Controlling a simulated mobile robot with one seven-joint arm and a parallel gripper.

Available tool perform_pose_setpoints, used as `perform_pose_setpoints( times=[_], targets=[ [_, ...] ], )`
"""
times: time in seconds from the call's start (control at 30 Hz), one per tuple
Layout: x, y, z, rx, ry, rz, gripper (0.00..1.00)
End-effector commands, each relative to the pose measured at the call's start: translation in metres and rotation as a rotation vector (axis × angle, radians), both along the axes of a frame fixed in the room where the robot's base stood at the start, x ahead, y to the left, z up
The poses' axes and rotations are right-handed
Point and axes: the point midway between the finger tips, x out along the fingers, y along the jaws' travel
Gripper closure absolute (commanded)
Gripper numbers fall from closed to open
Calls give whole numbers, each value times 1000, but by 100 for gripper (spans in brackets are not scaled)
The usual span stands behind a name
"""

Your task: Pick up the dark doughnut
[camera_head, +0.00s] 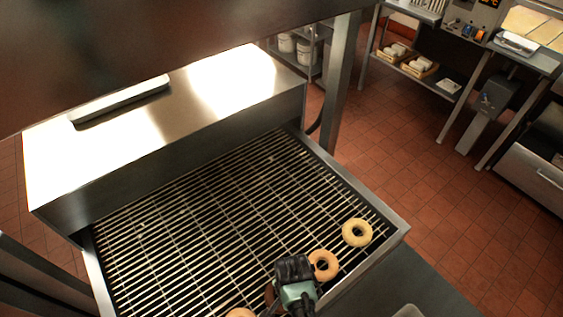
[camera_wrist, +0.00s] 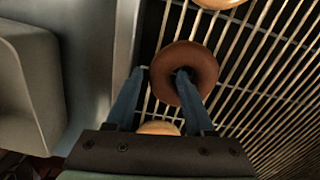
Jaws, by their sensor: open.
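The dark doughnut (camera_wrist: 205,62) is a brown ring lying flat on the wire conveyor grate (camera_head: 200,225). In the head view only a sliver of the dark doughnut (camera_head: 269,294) shows, mostly hidden behind my gripper (camera_head: 296,287). In the wrist view my gripper (camera_wrist: 161,71) is open over the doughnut's left side. One fingertip is at the ring's hole and the other is just outside its left edge, so the left part of the ring lies between them. I cannot tell how deep the fingertip at the hole reaches.
Pale doughnuts lie close by: one (camera_head: 323,265) beside my gripper, one (camera_head: 357,232) farther right, and one (camera_head: 240,313) at the bottom edge. A metal frame borders the grate. A steel hood (camera_head: 165,120) covers its far end. A grey container (camera_wrist: 30,85) stands at the left in the wrist view.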

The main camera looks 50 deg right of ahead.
Motion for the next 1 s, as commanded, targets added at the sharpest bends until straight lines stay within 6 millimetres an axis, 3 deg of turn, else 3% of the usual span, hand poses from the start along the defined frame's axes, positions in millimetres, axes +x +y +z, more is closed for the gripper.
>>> perform_pose_setpoints(
  times=[0.33,0.63,1.0],
  targets=[
    [0,0,-8,-1,-1,0,46],
    [0,0,-7,0,-1,0,100],
    [0,0,-6,-1,-2,0,100]
  ],
)
